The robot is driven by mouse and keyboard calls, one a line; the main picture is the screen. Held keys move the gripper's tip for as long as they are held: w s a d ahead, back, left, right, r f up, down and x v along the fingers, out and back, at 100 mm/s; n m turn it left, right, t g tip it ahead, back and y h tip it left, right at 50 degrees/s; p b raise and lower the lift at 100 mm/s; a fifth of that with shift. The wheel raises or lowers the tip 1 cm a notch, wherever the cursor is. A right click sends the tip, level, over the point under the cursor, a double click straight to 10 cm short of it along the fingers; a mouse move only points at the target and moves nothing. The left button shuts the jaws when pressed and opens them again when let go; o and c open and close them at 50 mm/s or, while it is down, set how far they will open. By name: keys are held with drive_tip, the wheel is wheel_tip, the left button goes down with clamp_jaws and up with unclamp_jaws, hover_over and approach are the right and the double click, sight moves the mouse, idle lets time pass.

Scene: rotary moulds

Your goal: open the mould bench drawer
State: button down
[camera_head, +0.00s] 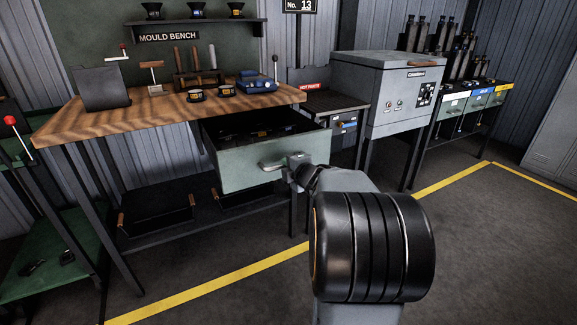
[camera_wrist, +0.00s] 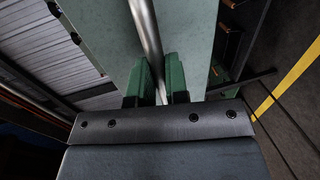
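The mould bench drawer (camera_head: 262,160) is a pale green metal box under the wooden bench top. It is pulled well out, and dark contents show inside. Its silver bar handle (camera_head: 272,166) is on the front panel. My gripper (camera_head: 292,165) is at the right end of this handle, partly hidden by my arm. In the wrist view the drawer front (camera_wrist: 98,30) fills the upper middle. The handle bar (camera_wrist: 146,30) runs between the green finger pads of my gripper (camera_wrist: 160,82), which close on it from both sides.
The bench top (camera_head: 150,112) holds small moulds, tools and a blue device (camera_head: 256,85). Black bins (camera_head: 155,206) sit on the lower shelf. A grey cabinet (camera_head: 385,90) stands to the right. The floor in front is clear, with a yellow line (camera_head: 220,282).

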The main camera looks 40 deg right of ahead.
drive_tip(key=c, duration=1.1)
unclamp_jaws()
drive_tip(key=shift+c, duration=0.2)
drive_tip(key=p+v, duration=0.4)
drive_tip(key=v, duration=0.9)
drive_tip(key=shift+s, duration=0.4)
